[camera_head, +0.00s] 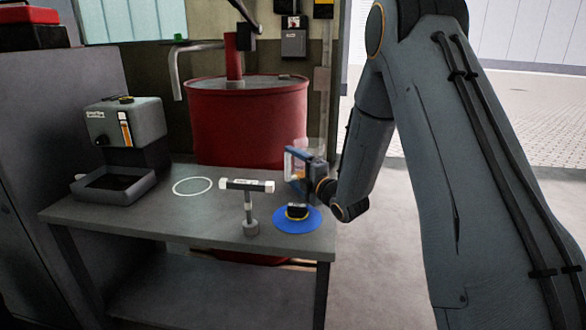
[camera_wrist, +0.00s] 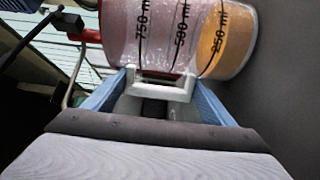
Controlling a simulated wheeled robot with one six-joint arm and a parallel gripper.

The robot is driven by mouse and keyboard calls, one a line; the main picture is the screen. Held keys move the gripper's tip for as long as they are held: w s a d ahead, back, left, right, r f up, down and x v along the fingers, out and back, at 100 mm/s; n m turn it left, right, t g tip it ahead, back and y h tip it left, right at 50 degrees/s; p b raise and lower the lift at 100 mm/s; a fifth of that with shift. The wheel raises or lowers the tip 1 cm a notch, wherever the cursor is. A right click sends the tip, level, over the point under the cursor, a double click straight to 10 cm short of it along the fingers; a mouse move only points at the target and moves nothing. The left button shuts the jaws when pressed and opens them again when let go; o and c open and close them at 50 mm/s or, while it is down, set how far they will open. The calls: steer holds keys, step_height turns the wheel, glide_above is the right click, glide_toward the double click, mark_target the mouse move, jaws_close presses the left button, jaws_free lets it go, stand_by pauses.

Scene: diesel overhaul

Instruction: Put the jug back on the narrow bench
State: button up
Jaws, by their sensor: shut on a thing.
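The jug (camera_head: 300,150) is clear, with an amber layer at its bottom end. My gripper (camera_head: 298,170) is shut on its handle and partly hides it in the head view. The wrist view shows the jug (camera_wrist: 185,38) close up, with 250, 500 and 750 ml marks and a white handle between the blue fingers (camera_wrist: 160,88). The narrow bench (camera_head: 140,222) has a grey top. The jug appears above its right end, over a blue disc (camera_head: 284,226); its exact height is unclear.
A grey box with a black tray (camera_head: 112,188) stands on the bench's left. A white ring (camera_head: 175,187) marks the top. A T-shaped stand (camera_head: 249,208) is left of the blue disc, which bears a small black-and-yellow thing (camera_head: 297,211). A red drum (camera_head: 245,125) stands behind.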

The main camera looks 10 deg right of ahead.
steer(key=shift+f, duration=0.1)
steer(key=o, duration=1.7)
steer(key=shift+o, duration=0.2)
steer(key=v, duration=1.2)
